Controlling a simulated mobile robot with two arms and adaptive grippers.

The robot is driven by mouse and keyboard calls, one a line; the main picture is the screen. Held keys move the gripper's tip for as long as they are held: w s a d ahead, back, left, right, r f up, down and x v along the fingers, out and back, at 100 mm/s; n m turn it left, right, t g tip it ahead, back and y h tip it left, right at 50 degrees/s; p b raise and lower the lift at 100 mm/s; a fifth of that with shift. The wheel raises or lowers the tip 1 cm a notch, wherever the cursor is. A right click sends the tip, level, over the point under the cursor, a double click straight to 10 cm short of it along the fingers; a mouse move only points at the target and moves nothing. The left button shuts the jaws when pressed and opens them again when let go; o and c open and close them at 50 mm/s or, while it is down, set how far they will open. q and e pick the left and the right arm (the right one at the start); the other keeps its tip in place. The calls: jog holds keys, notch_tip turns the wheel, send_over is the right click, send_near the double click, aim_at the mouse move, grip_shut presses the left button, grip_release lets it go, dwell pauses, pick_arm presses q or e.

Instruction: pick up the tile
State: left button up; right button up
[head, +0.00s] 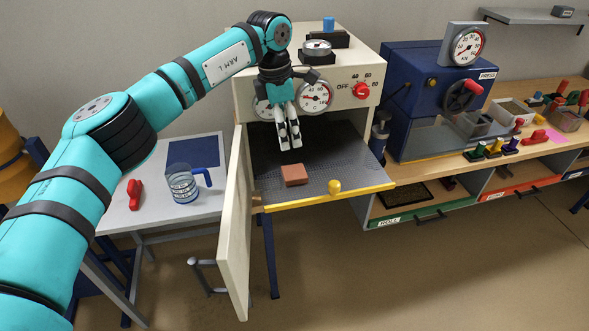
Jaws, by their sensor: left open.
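The tile (294,175), a small reddish-brown block, lies flat on the grey mesh shelf (343,172) at the mouth of the cream oven (345,113). The oven door (236,225) stands open to the left. My left gripper (291,146) points down in front of the oven's dials, its fingertips just above and behind the tile in the picture. My right gripper is not in view.
A clear jug (183,184) and a red object (134,194) sit on the left table. A blue press (425,90) stands right of the oven on a wooden bench with several small tools.

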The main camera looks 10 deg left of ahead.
aim_at(294, 172)
pick_arm(q)
jog(key=f, duration=0.2)
jog(key=f+p, duration=0.1)
jog(key=f, duration=0.2)
jog(key=d+f+p, duration=0.1)
jog(key=f, duration=0.2)
jog(key=shift+w, duration=0.4)
jog(key=shift+f+p, duration=0.25)
jog(key=shift+p, duration=0.2)
jog(key=f+p, duration=0.1)
jog(key=f, duration=0.1)
jog(key=d+f+p, duration=0.1)
jog(key=shift+s+f, duration=0.1)
jog(key=shift+f, duration=0.7)
jog(key=c, duration=1.3)
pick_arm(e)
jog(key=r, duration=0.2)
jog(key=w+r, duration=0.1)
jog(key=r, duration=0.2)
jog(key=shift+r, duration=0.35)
